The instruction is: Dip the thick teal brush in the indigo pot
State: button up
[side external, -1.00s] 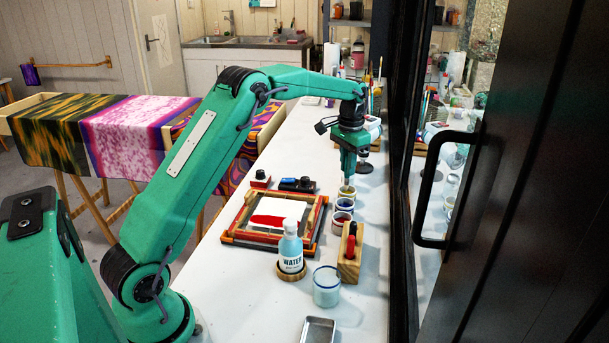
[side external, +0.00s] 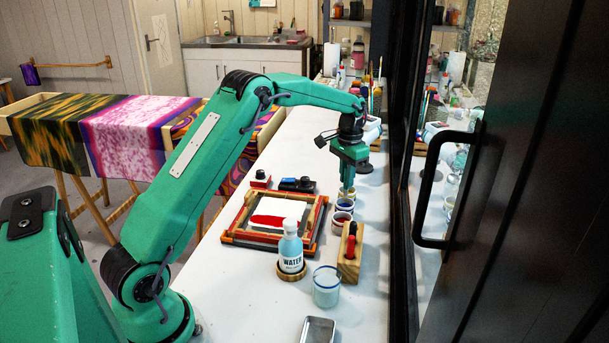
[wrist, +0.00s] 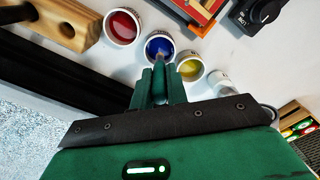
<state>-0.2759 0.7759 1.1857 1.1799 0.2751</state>
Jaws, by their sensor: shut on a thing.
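My gripper (side external: 347,181) is shut on the thick teal brush and points down over the row of pots. The indigo pot (side external: 345,208) also shows in the side view, below my fingers. I cannot tell whether the tip touches the paint.
A red pot (wrist: 122,27) and a yellow pot (wrist: 190,68) flank the indigo pot. A wooden block (side external: 348,270), a water bottle (side external: 291,250), a glass jar (side external: 326,290) and a printing frame (side external: 236,238) stand nearer on the white table (side external: 250,313).

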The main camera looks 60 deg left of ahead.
aim_at(346, 195)
jog(key=shift+f, duration=1.9)
jog(key=shift+r, duration=0.1)
dwell(0.3)
jog(key=shift+r, duration=3.2)
jog(key=shift+a, duration=0.1)
